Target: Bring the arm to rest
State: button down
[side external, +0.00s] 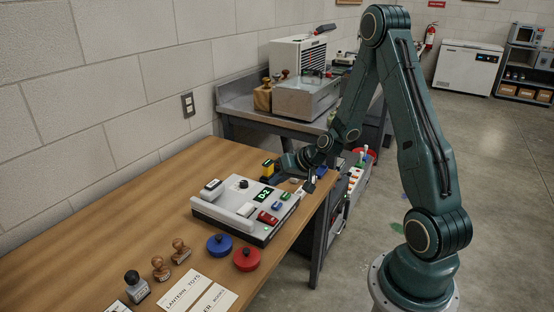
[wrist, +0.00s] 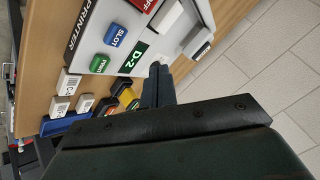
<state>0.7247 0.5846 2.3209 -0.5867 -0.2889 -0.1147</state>
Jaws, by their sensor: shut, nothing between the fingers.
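My gripper (side external: 267,179) is low over the far end of the wooden table (side external: 165,183), by the far edge of the label printer (side external: 215,211). In the wrist view its two dark fingers (wrist: 157,78) are together with nothing between them. The fingertips show beside the printer's D-2 display (wrist: 132,58). I cannot tell whether they touch anything. My arm is bent, with the elbow high and the forearm reaching down to the table.
Yellow-and-black stamps (wrist: 126,95) and white blocks (wrist: 69,81) lie close to my fingers. A blue round pot (side external: 219,245), a red one (side external: 246,258) and wooden-handled stamps (side external: 160,267) stand nearer. A grey bench (side external: 245,107) with equipment is behind.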

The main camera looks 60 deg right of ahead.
jog(key=s+a+r+n+g, duration=0.1)
jog(key=s+a+r+n, duration=0.2)
jog(key=a+r, duration=0.35)
jog(key=s+a+r+n+g, duration=0.2)
jog(key=s+a+r+n, duration=0.15)
jog(key=a+r, duration=0.35)
jog(key=s+a+r, duration=0.2)
jog(key=s+r, duration=0.2)
jog(key=s, duration=0.4)
jog(key=s+a+r+h, duration=0.1)
jog(key=s+r, duration=0.4)
jog(key=s, duration=0.3)
jog(key=shift+s+a+n, duration=0.2)
jog(key=shift+a+n, duration=0.15)
jog(key=shift+a, duration=0.05)
